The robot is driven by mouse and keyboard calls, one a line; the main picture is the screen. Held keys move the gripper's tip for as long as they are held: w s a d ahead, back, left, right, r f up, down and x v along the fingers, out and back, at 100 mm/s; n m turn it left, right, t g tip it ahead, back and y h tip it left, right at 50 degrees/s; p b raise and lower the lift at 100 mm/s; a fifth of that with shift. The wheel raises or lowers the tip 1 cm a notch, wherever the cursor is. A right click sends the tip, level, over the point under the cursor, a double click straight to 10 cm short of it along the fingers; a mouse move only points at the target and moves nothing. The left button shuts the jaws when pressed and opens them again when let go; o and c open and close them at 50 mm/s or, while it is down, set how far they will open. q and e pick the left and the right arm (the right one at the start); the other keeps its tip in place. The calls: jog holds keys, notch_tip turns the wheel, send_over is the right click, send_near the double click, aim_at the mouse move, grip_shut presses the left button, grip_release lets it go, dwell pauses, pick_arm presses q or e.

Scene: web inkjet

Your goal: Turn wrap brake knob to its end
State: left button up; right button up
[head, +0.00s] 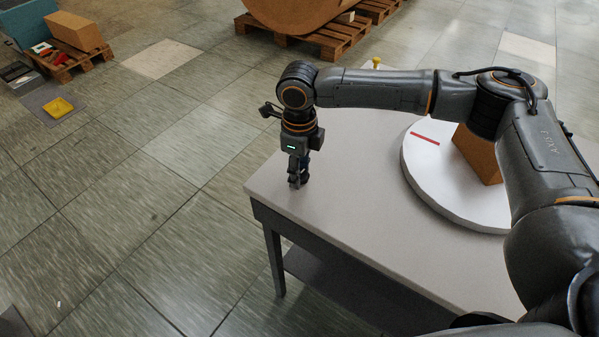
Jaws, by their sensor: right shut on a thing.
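My right gripper (297,180) points straight down at the left corner of a grey table. It is shut on a small dark knob (305,178) at the tabletop, which I take to be the wrap brake knob. The fingers hide most of the knob, so its turn angle cannot be read. My left gripper is not in view.
The grey table (345,205) carries a white round turntable (425,178) with a red mark (425,138) and a brown box (476,155). Pallets (335,40) lie behind. Floor at left is mostly clear.

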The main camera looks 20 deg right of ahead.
jog(key=o, duration=1.2)
jog(key=shift+r, duration=0.15)
notch_tip(320, 180, up, 12)
jog(key=shift+f, duration=0.15)
jog(key=shift+f, duration=0.1)
